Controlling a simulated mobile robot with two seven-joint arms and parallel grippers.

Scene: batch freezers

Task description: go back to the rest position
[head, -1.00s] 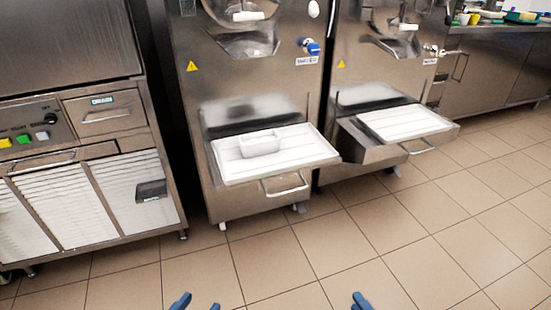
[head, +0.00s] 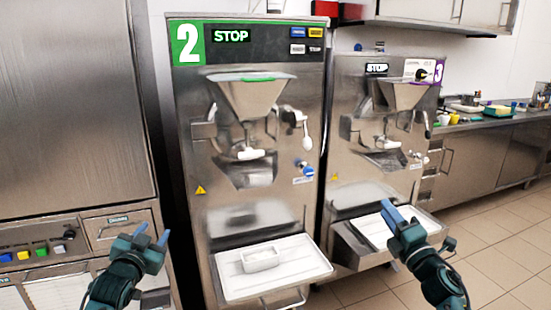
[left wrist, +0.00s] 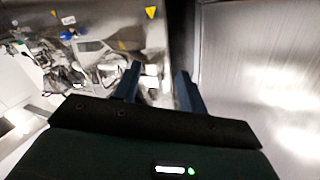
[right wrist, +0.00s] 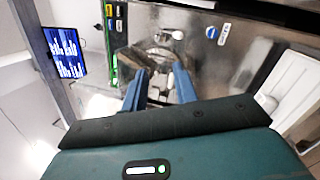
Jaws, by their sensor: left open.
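My left gripper (head: 153,233) is raised in front of the control panel at the left, its blue fingers apart and empty. Its fingers also show apart in the left wrist view (left wrist: 158,78). My right gripper (head: 388,208) is raised in front of the tray of the machine marked 3, fingers pointing up. In the right wrist view its two blue fingers (right wrist: 156,75) stand apart with nothing between them.
The batch freezer marked 2 (head: 190,130) stands in the middle, with a white tray (head: 300,252) and a small white tub (head: 260,259) on it. Freezer 3 (head: 345,90) is to its right. A counter (head: 490,150) with containers stands further right. Tiled floor (head: 490,230) is free at the lower right.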

